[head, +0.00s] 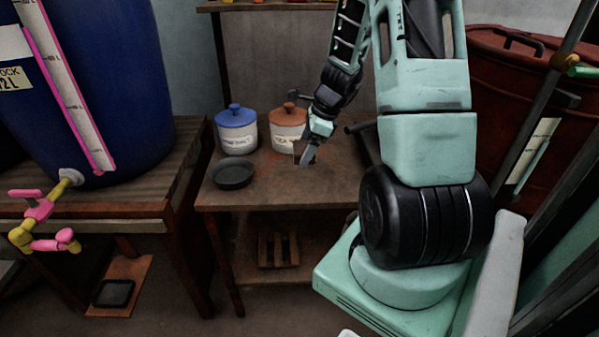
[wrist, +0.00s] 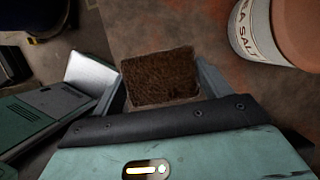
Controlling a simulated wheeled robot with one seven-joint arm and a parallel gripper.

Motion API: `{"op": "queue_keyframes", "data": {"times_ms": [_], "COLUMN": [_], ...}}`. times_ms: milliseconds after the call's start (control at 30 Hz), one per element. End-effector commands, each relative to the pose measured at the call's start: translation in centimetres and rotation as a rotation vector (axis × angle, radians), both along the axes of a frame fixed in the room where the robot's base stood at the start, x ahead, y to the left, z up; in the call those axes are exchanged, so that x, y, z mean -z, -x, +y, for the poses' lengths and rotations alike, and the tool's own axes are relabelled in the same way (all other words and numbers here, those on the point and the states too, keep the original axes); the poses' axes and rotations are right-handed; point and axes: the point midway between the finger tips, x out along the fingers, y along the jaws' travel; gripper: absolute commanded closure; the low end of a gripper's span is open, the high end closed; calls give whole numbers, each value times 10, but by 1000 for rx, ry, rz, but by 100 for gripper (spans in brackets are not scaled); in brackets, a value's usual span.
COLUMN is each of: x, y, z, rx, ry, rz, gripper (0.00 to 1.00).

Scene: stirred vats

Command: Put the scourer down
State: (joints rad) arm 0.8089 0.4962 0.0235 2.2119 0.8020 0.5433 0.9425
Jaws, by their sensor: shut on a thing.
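The scourer is a brown, rough rectangular pad (wrist: 160,78), held between the two fingers of my gripper (wrist: 160,88) in the wrist view. In the head view my gripper (head: 308,153) points down at the small wooden table (head: 270,192), just in front of the orange-lidded jar. The fingers are shut on the scourer. In the head view the scourer is too small and dark to make out clearly. I cannot tell whether it touches the tabletop.
A blue-lidded jar (head: 237,135) and an orange-lidded jar (head: 287,130) stand at the table's back; the latter also shows in the wrist view (wrist: 258,32). A dark shallow dish (head: 233,175) sits at front left. Bare tabletop lies between dish and gripper. A blue vat (head: 120,90) stands left.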

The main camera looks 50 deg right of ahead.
Motion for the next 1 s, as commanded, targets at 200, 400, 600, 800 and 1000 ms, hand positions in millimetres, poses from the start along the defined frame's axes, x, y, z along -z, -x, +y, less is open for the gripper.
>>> {"op": "queue_keyframes", "data": {"times_ms": [200,400,600,800,1000], "x": [37,53,78,77,80], "y": [0,0,0,-1,-1], "z": [1,1,1,1,1], "rx": [-4,-7,-9,-10,-9], "ry": [-2,-1,0,2,1], "rz": [2,1,0,-1,0], "gripper": [52,52,52,52,18]}}
